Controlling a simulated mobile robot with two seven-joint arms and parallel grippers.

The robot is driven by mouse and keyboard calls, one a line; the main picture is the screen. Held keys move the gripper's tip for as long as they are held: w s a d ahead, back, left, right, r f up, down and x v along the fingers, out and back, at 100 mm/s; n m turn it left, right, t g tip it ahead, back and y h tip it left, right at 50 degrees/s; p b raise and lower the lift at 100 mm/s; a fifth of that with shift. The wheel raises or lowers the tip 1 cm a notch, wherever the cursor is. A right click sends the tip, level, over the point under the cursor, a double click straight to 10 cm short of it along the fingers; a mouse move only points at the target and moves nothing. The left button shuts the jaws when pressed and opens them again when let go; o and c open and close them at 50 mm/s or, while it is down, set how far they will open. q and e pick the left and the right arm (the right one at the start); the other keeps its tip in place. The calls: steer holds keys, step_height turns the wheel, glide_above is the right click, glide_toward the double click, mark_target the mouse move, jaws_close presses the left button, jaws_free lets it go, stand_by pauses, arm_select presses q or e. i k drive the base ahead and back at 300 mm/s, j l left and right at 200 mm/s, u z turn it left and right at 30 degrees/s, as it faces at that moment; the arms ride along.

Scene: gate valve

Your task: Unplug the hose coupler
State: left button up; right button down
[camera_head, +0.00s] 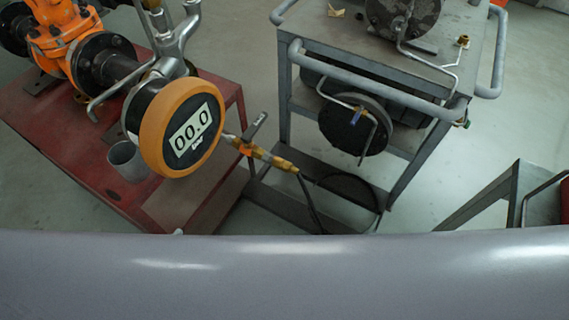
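A brass hose coupler (268,154) shows right of the round gauge, joined toward a thin fitting at the gauge's edge. A dark hose (309,203) hangs down from its right end. A small orange part (246,149) and a grey lever-like piece (256,127) sit at its left end. Neither of my grippers shows in the head view. The lower part of the picture is covered by a large smooth grey surface that hides what lies below.
A red bench (60,150) at left carries an orange valve (62,40) and a grey cup (127,160). A grey cart (440,75) with tubular handles stands at upper right, with a dark hose reel (340,128) below. Open floor (500,125) lies right of the cart.

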mark_target(283, 165)
steer(key=k+u, duration=0.45)
steer(key=k+l+u, duration=0.15)
steer(key=k, duration=0.35)
steer(key=k+z, duration=0.1)
steer(key=z, duration=0.35)
steer(key=k+l+z, duration=0.1)
steer(key=z, duration=0.4)
steer(key=l+z, duration=0.15)
steer(key=z, duration=0.3)
steer(key=k+l, duration=0.05)
